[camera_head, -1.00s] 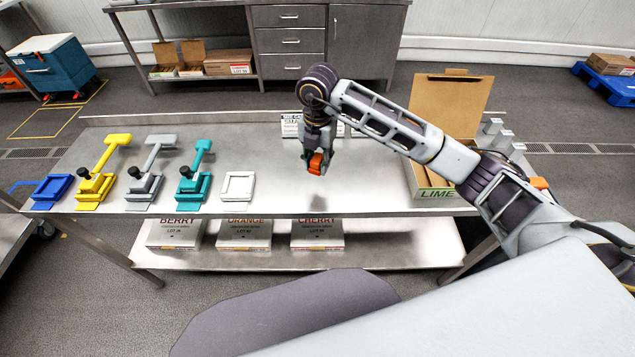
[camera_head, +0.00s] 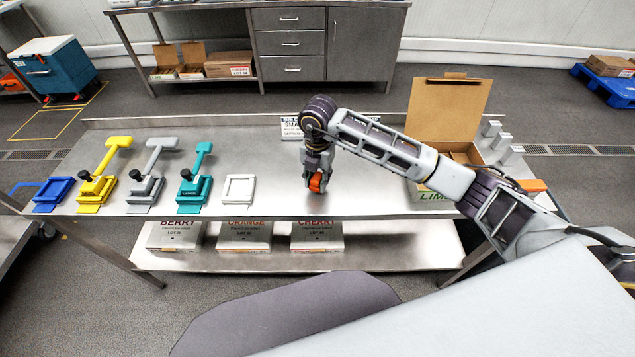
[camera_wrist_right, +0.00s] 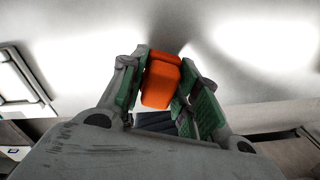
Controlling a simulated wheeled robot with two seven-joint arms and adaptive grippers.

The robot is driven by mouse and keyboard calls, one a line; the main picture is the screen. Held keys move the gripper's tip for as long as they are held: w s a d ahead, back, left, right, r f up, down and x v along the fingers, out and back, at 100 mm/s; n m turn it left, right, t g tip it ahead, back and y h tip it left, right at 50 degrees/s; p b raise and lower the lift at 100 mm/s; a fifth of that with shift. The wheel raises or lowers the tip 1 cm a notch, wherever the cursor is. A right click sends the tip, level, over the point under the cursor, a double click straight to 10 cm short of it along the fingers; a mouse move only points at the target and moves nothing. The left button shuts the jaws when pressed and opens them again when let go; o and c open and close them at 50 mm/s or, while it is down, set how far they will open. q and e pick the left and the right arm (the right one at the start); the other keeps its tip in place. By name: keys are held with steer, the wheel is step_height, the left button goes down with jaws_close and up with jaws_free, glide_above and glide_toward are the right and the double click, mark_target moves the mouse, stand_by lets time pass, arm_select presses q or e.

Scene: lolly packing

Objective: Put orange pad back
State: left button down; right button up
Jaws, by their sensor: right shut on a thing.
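The orange pad (camera_head: 316,182) is a small orange block held in my right gripper (camera_head: 316,177), low over the table to the right of the white square frame. In the right wrist view the orange pad (camera_wrist_right: 161,81) sits between the two green-lined fingers of the right gripper (camera_wrist_right: 165,85), which are shut on it. The head view does not clearly show whether its underside touches the table. My left gripper is not in view.
The white frame (camera_head: 250,190) is left of the gripper. Teal (camera_head: 194,190), grey (camera_head: 146,190) and yellow (camera_head: 96,190) stamp-like devices and a blue tray (camera_head: 53,192) stand further left. An open carton (camera_head: 447,105) is right. Bare steel table (camera_head: 370,195) lies between gripper and carton.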

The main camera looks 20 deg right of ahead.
mark_target(318, 176)
step_height(318, 176, down, 2)
steer(key=shift+f, duration=0.1)
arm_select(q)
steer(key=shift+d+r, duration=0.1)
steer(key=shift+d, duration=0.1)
arm_select(e)
steer(key=shift+f, duration=0.1)
steer(key=o, duration=1)
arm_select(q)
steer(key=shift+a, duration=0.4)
arm_select(e)
steer(key=shift+r, duration=0.7)
step_height(318, 176, up, 10)
steer(key=shift+b, duration=0.55)
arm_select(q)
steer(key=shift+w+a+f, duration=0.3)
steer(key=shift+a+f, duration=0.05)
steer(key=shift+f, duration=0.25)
arm_select(e)
steer(key=shift+r, duration=0.5)
